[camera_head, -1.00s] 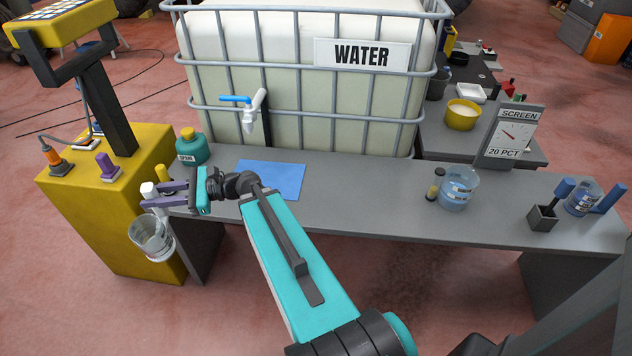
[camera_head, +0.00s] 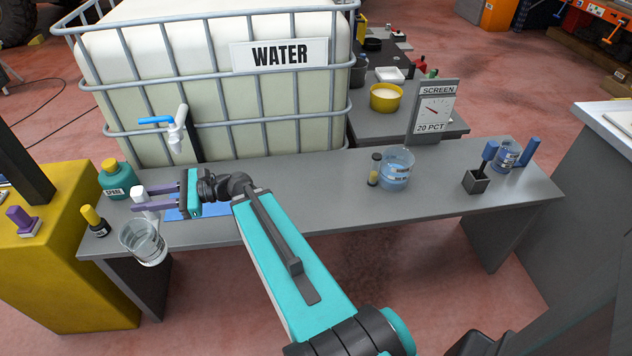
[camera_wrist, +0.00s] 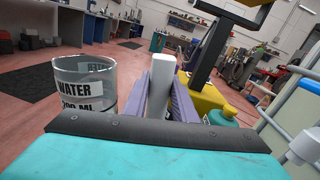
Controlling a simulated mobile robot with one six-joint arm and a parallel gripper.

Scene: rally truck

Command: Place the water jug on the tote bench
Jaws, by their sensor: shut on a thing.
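The water jug (camera_head: 141,243) is a clear beaker with a WATER label and a white handle (camera_head: 143,197). My gripper (camera_head: 143,198) is shut on the handle, with its purple fingers on both sides of it. The jug also shows in the wrist view (camera_wrist: 85,88), left of the fingers (camera_wrist: 160,92), and looks roughly upright. It hangs in front of the left front corner of the grey tote bench (camera_head: 290,195), apparently clear of the top. A blue mat (camera_head: 182,213) lies on the bench, partly hidden by my gripper and arm.
A large WATER tote (camera_head: 230,90) with a blue-handled tap (camera_head: 175,128) stands behind the bench. A teal SPARE bottle (camera_head: 116,180) stands at the left. A blue-tinted beaker (camera_head: 397,170) and a dark holder (camera_head: 476,182) stand farther right. The bench middle is clear.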

